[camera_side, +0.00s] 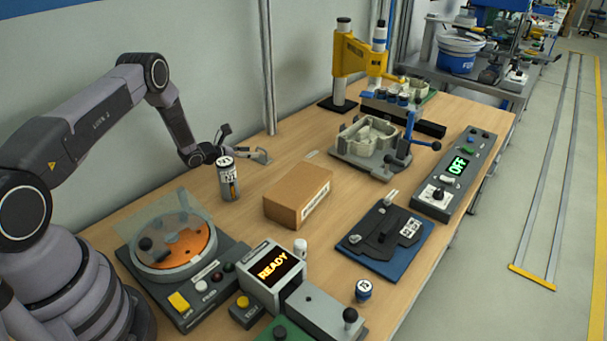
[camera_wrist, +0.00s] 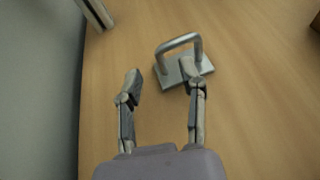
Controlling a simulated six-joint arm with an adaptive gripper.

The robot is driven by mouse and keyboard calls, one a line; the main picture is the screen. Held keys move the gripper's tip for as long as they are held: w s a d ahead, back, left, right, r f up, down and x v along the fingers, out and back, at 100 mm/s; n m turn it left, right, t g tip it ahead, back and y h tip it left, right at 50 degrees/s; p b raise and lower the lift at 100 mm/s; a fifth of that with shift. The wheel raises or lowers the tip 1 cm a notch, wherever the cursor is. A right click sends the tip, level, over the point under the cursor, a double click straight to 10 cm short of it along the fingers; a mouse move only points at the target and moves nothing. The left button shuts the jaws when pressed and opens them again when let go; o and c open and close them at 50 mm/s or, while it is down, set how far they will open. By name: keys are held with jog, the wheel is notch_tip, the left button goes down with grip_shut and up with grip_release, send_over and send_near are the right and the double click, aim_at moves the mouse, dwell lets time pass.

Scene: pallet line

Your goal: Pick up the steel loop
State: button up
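The steel loop (camera_wrist: 178,42) is a bent metal handle rising from a flat grey base plate (camera_wrist: 207,66) on the wooden table. In the wrist view it lies just beyond my gripper (camera_wrist: 160,76), whose two fingers are spread apart with nothing between them. The right fingertip overlaps the base plate in the picture; I cannot tell whether they touch. In the side view my gripper (camera_side: 227,142) is low over the back left of the table, beside the small grey plate (camera_side: 262,156). The loop itself is hard to make out there.
A can (camera_side: 228,180) stands close in front of my gripper. A cardboard box (camera_side: 290,205) lies right of the can. The wall is close behind.

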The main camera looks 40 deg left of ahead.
aim_at(257, 150)
jog(key=x, duration=0.3)
jog(key=shift+w+d+f, duration=0.15)
grip_shut()
